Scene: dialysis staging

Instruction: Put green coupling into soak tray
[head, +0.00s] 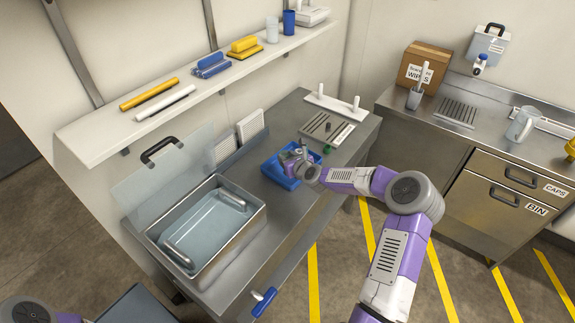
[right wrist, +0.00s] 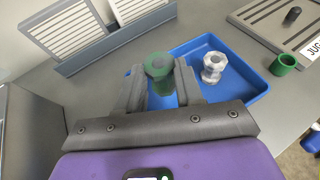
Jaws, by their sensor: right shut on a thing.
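My right gripper (head: 296,164) is at the blue tray (head: 273,172) on the steel bench. In the right wrist view the gripper (right wrist: 160,88) is shut on a green coupling (right wrist: 158,68), which stands roughly upright between the fingers. Blue tray surface shows behind and beside it; I cannot tell whether it touches the tray floor. A grey-white coupling (right wrist: 213,66) sits in the blue tray to its right. A steel basin (head: 258,217) holding bluish liquid and an inner piece with two handles stands at the left of the bench. My left gripper is out of view.
A clear panel with a black handle (head: 160,149) stands behind the basin. White louvred panels (head: 250,126) stand in a grey rack behind the blue tray. A shelf runs above.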

